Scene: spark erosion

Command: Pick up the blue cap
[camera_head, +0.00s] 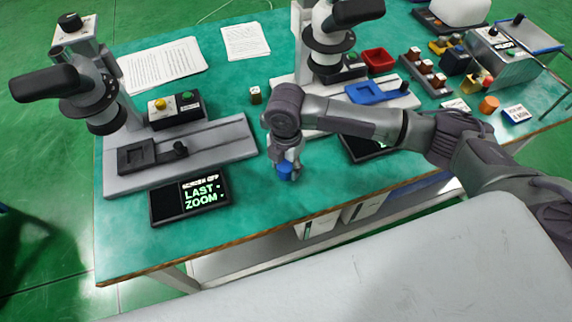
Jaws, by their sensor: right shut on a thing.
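A small blue cap (285,171) is at the tips of my right gripper (286,166), near the middle of the green table (255,205). The gripper points down and is shut on the cap. I cannot tell whether the cap touches the table or is just above it. My right arm reaches in from the right side across the table. My left gripper is not in view.
A microscope station (180,155) with a screen (190,201) stands left of the gripper. A second microscope (328,45) stands behind it, with a blue tray (378,92) and red bin (379,60). Several small parts crowd the right. Paper sheets (160,64) lie at the back.

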